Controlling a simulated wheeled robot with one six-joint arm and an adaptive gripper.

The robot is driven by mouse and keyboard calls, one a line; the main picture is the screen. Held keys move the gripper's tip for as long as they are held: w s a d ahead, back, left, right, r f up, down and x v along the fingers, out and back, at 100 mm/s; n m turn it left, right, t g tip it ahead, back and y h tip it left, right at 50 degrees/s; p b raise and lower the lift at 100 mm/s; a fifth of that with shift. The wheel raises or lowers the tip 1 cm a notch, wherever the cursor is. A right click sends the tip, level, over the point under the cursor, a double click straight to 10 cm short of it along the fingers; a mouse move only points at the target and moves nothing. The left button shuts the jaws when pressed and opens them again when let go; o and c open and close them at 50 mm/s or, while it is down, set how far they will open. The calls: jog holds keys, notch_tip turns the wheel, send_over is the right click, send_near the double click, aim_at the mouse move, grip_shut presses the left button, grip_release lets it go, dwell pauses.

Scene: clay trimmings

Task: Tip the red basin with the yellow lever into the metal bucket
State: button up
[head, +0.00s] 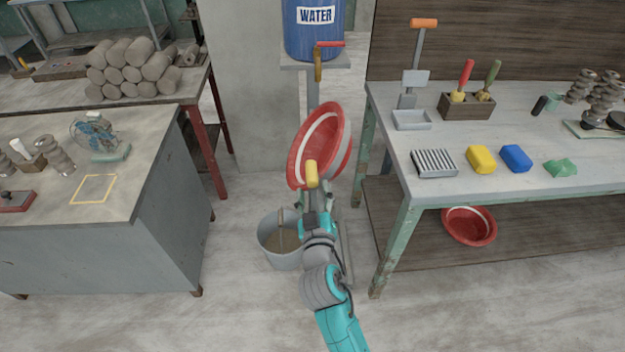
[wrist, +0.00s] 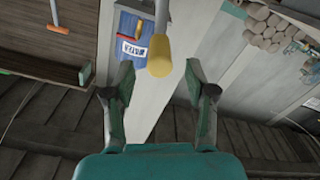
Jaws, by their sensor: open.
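The red basin (head: 304,147) with a white band hangs steeply tilted on a stand, its open side facing left. The yellow lever (head: 312,172) shows in front of its lower part. In the wrist view the yellow lever end (wrist: 159,58) lies between and just beyond my spread fingertips, with no contact visible. My gripper (head: 312,208) is open and empty, just below the lever; it also shows in the wrist view (wrist: 158,72). The metal bucket (head: 269,243) stands on the floor left of my gripper, below the basin. My arm partly hides the stand and the bucket's right side.
A blue water barrel (head: 312,35) with a red-handled tap stands behind the basin. A workbench (head: 385,125) with tools is close on the right, with another red basin (head: 469,226) on its lower shelf. A grey cabinet (head: 150,240) stands left. Floor in front is clear.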

aim_at(312, 176)
jog(key=s, duration=0.6)
dwell(1.1)
jog(key=w+m, duration=0.1)
jog(key=w, duration=0.3)
jog(key=w+m, duration=0.2)
jog(key=w, duration=0.2)
jog(key=w+m, duration=0.1)
jog(key=w, duration=0.3)
jog(key=shift+s, duration=0.1)
grip_shut()
